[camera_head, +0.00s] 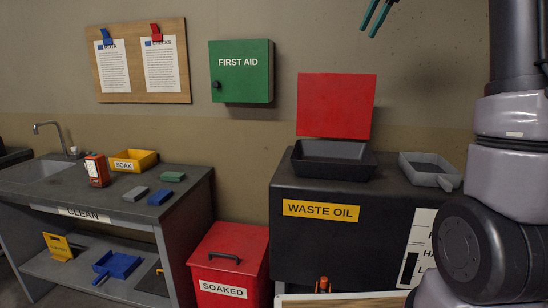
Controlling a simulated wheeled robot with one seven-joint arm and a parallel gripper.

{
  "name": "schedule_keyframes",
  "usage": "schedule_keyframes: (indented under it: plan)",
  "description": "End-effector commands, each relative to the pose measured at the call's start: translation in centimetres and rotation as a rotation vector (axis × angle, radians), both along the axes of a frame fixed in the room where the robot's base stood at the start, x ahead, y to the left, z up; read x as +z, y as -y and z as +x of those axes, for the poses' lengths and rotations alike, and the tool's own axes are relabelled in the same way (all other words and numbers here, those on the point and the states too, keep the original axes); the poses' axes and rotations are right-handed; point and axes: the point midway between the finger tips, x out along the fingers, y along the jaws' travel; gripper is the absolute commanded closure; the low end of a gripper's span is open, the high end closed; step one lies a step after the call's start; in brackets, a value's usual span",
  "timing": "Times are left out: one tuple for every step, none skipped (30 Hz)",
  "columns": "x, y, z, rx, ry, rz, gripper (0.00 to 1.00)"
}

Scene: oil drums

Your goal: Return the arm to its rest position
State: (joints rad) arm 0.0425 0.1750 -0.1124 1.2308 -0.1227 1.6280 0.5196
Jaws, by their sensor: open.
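My arm stands at the right edge of the view, with its grey and dark links rising out of the top of the frame. My gripper is not in view, so I cannot see its fingers or whether it holds anything. The arm hides part of the wall and the right end of the black waste oil cabinet (312,240).
On the cabinet are a black tray (332,172) with a raised red lid (336,104) and a grey tray (425,165). A red soaked bin (225,262) stands beside it. The workbench (40,190) is at left. Teal handles (376,18) hang at top.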

Motion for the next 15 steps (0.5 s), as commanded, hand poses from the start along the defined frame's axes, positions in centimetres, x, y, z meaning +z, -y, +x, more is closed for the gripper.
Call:
schedule_keyframes:
  plan:
    - [0.1,-0.3,-2.1,0.033,0.021,-0.017,0.53]
    - [-0.1,-0.5,-3.2,0.056,0.034,-0.03,0.53]
    - [-0.3,-0.7,-4.7,0.084,0.052,-0.048,0.53]
    - [-0.5,-0.9,-5.8,0.105,0.065,-0.063,0.53]
    - [-0.8,-1.0,-6.9,0.127,0.078,-0.078,0.53]
    - [-1.3,-1.2,-8.4,0.156,0.094,-0.096,0.53]
    - [-1.7,-1.4,-9.5,0.178,0.106,-0.111,0.53]
    - [-2.1,-1.6,-10.7,0.2,0.119,-0.126,0.53]
    - [-2.7,-1.9,-12.2,0.229,0.136,-0.145,0.53]
    - [-3.2,-2.0,-13.4,0.251,0.15,-0.161,0.53]
    - [-3.7,-2.2,-14.5,0.274,0.162,-0.177,0.53]
    - [-4.5,-2.4,-16.0,0.302,0.18,-0.199,0.53]
    - [-5.2,-2.6,-17.2,0.325,0.192,-0.216,0.53]
    - [-5.9,-2.7,-18.3,0.345,0.204,-0.232,0.53]
    - [-6.9,-2.9,-19.8,0.374,0.219,-0.255,0.53]
